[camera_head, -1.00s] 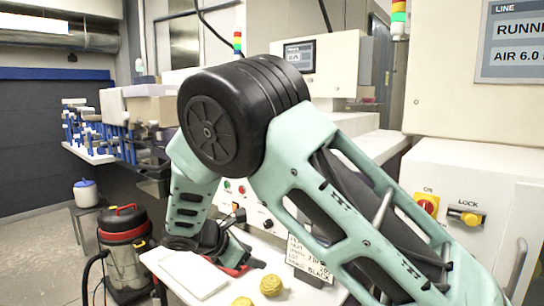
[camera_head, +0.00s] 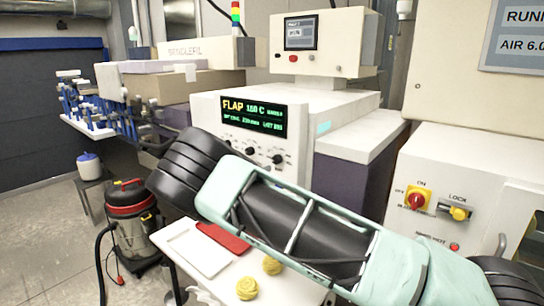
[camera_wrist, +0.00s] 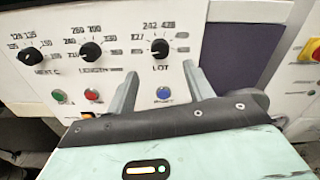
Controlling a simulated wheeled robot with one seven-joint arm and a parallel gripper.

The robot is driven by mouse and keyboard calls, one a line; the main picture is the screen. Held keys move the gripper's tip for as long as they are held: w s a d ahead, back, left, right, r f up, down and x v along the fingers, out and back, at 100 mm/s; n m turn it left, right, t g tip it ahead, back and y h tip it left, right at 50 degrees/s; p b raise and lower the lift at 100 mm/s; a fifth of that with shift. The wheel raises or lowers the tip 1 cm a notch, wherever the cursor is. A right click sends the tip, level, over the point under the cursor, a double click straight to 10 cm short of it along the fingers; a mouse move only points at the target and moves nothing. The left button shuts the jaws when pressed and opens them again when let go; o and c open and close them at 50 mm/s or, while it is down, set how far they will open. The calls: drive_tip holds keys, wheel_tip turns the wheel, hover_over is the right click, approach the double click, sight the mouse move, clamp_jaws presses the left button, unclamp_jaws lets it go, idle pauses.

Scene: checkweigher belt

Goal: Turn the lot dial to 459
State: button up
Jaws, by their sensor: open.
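The lot dial (camera_wrist: 160,48) is a black round knob, labelled LOT, on the white panel in the wrist view. Numbers around it include 242 and 428; its exact setting is too blurred to read. It also shows small in the head view (camera_head: 277,160). My gripper (camera_wrist: 159,75) is open and empty. Its two grey fingers reach toward the panel, one on each side below the dial, and appear apart from it. In the head view my gripper is hidden behind my arm. The lit display (camera_head: 250,115) shows FLAP and 160 C; its smaller lot text is hard to read.
Heat (camera_wrist: 32,55) and length (camera_wrist: 90,52) dials sit left of the lot dial. Green, red and blue (camera_wrist: 163,93) buttons lie below. A table with a white tray (camera_head: 197,249), a red object (camera_head: 224,237) and yellow lumps (camera_head: 247,288) stands in front.

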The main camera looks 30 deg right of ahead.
sight(275, 161)
drive_tip(key=p+x, duration=0.3)
drive_tip(key=x, duration=0.4)
drive_tip(key=shift+d+r, duration=0.1)
drive_tip(key=shift+d, duration=0.05)
drive_tip(key=shift+w+d, duration=0.2)
drive_tip(key=shift+d, duration=0.2)
drive_tip(key=c, duration=1)
